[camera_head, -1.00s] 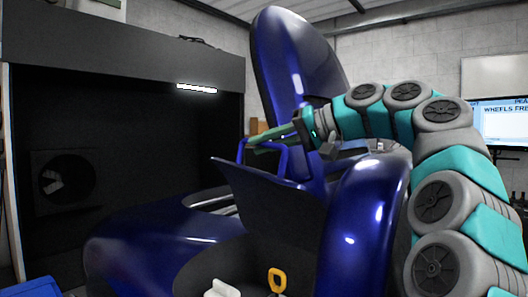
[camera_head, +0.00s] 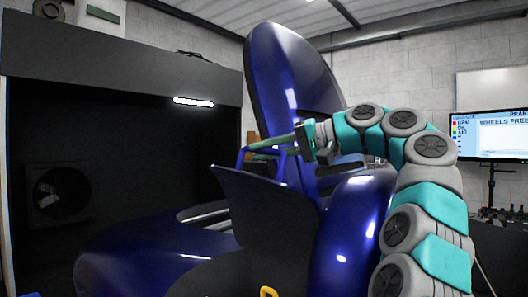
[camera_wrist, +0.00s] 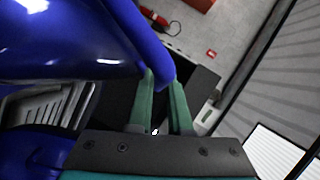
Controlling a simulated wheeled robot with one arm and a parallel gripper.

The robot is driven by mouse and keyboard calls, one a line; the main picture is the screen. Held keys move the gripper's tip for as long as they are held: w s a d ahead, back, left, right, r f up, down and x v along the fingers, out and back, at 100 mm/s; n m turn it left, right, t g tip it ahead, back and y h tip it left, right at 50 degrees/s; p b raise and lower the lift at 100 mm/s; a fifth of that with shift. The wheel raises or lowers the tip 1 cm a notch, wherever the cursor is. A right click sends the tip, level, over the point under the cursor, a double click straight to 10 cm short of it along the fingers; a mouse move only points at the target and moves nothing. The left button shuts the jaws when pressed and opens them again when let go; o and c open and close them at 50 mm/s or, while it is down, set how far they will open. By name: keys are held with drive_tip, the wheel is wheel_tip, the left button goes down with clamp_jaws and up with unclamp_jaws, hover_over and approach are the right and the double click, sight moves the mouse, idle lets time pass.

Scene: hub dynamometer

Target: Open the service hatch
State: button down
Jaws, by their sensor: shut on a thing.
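A glossy blue panel (camera_head: 290,85) stands tall and tilted above a blue car body (camera_head: 345,225) in the head view. I cannot tell for sure whether this panel is the service hatch. A thin blue bar (camera_head: 241,158) shows low beside it. My gripper (camera_head: 250,150) has its green fingers at the top of this bar, left of the panel. In the wrist view, the fingers (camera_wrist: 162,78) close around a blue bar (camera_wrist: 138,35). The exact contact is partly hidden by the fingers.
A dark flap (camera_head: 265,205) stands below my gripper. A large black housing with a fan (camera_head: 58,192) and a light strip (camera_head: 193,101) fills the left. A monitor (camera_head: 490,135) stands at the right. A yellow ring (camera_head: 268,292) shows at the bottom edge.

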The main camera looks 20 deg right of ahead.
drive_tip(key=c, duration=0.8)
unclamp_jaws()
drive_tip(key=shift+c, duration=0.2)
drive_tip(key=shift+v, duration=3.8)
